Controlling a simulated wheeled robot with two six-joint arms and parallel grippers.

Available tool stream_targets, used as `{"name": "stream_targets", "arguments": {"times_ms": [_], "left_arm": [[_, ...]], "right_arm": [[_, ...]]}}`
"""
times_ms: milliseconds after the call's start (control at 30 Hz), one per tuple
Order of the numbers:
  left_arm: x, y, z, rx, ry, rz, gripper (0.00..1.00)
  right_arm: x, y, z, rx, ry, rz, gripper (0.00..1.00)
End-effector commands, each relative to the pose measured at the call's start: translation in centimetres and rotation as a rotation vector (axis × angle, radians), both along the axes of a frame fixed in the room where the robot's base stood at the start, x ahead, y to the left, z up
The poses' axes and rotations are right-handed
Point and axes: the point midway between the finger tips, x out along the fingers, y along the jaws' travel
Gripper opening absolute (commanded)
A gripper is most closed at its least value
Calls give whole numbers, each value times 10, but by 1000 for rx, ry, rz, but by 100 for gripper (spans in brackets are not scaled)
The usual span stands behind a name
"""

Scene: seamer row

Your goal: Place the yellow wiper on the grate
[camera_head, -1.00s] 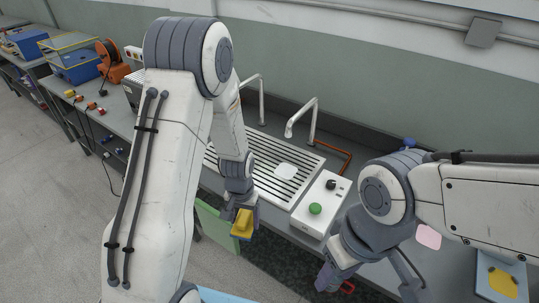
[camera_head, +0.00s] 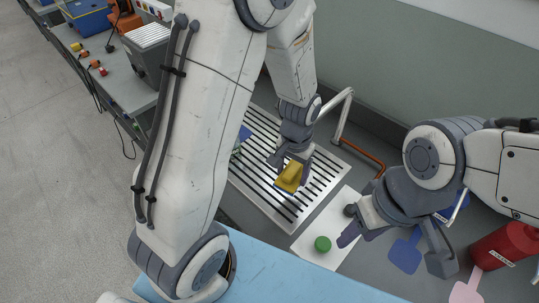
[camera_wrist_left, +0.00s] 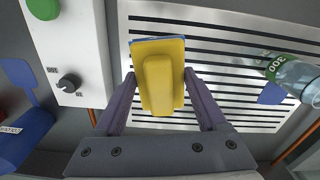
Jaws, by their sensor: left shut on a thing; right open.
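The yellow wiper (camera_head: 290,176) is a small block with a raised yellow grip and a thin blue edge. My left gripper (camera_head: 288,168) is shut on it, with a finger on either side in the left wrist view (camera_wrist_left: 158,85). The grate (camera_head: 262,203) is a pale panel with dark slots, and in the left wrist view (camera_wrist_left: 220,119) it lies behind the wiper. The wiper appears over the grate; I cannot tell whether it touches. My right gripper (camera_head: 350,224) is open and empty beside the control box.
A clear bottle with a green label (camera_wrist_left: 290,70) and a blue piece (camera_wrist_left: 272,94) appear over the grate. The white control box with a green button (camera_head: 322,244) adjoins it. A tap (camera_head: 342,118) stands behind. A red container (camera_head: 503,246) and blue paddle (camera_head: 404,254) are right.

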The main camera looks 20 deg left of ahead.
Motion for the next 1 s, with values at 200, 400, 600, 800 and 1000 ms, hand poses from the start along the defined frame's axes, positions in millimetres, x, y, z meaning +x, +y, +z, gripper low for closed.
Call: {"name": "stream_targets", "arguments": {"times_ms": [200,400,600,800,1000], "left_arm": [[-38,-45,4,-2,-4,-150,12],[-44,-42,4,2,5,-179,12],[-21,-4,-22,1,8,-175,12],[0,31,-46,1,5,-178,12],[10,46,-57,1,3,-183,12]], "right_arm": [[0,0,-48,0,0,1,50],[0,0,-51,0,0,1,50],[0,0,-47,0,0,1,50],[0,0,-44,0,0,1,50],[0,0,-43,0,0,1,50]]}}
